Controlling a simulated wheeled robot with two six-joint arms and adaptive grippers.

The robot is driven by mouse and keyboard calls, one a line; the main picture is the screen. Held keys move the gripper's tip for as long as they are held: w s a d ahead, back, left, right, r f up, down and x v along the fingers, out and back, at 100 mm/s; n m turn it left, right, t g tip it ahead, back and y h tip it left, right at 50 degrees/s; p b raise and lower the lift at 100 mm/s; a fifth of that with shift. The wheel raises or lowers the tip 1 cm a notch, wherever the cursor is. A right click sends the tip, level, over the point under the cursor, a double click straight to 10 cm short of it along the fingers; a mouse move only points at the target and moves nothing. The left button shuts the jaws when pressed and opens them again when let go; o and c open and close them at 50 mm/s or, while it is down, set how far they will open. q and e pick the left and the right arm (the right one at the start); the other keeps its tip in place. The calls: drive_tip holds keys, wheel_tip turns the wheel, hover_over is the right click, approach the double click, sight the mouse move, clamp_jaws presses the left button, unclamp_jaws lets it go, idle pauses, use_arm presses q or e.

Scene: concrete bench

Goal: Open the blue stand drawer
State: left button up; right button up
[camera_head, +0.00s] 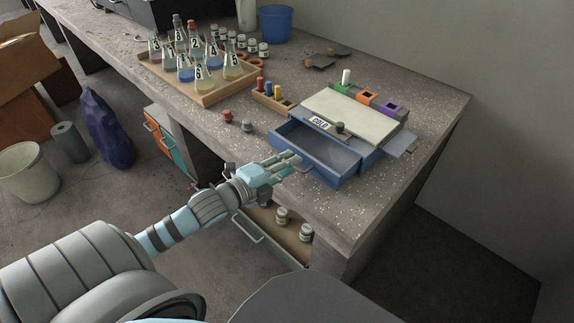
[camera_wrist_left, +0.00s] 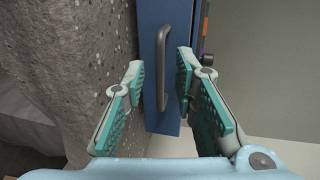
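The blue stand (camera_head: 370,155) sits near the right end of the bench with a pale top and a "COLD" label. Its blue drawer (camera_head: 322,175) is pulled out toward the front, and its inside looks empty. My left gripper (camera_head: 292,160) is at the drawer front. In the left wrist view my left gripper (camera_wrist_left: 160,72) is open, with its teal-padded fingers apart. The grey drawer handle (camera_wrist_left: 162,70) appears in the gap between them, and neither finger visibly presses on it. The blue drawer front (camera_wrist_left: 150,20) is behind the handle. My right gripper is not in view.
A wooden tray (camera_head: 205,98) of flasks and a small rack (camera_head: 272,104) stand left of the stand. Red and grey knobs (camera_head: 228,116) lie on the bench. Below, an open bench drawer (camera_head: 262,238) holds jars. A blue bucket (camera_head: 275,24) stands at the back.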

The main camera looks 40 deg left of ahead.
use_arm(q)
wheel_tip(320, 180, up, 10)
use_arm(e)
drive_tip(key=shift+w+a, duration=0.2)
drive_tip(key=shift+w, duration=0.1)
use_arm(q)
drive_tip(key=shift+a, duration=0.1)
